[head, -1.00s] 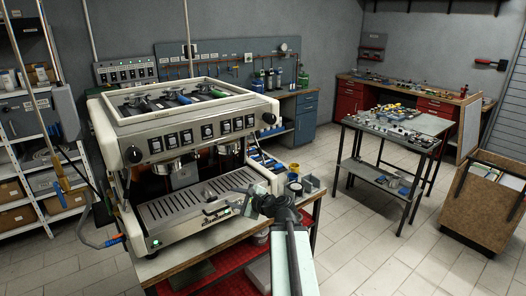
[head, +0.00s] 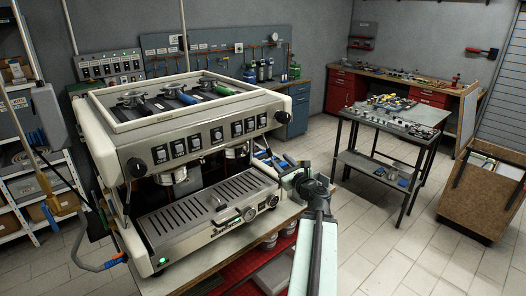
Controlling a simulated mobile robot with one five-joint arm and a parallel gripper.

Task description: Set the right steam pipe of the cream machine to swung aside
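The cream machine (head: 205,140) stands on a workbench at the left, with its front facing me. Its right steam knob (head: 283,117) is at the upper right corner of the front. I cannot make out the right steam pipe below that knob, so its position cannot be told. My arm rises from the bottom edge, and my gripper (head: 297,178) is at its far end, just right of the machine's lower right side. The gripper is small and partly hidden by my wrist. I cannot tell whether its fingers are open, or whether it touches anything.
The drip tray (head: 195,213) juts forward from the machine. Portafilters with coloured handles (head: 178,93) lie on its top. The floor between is clear.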

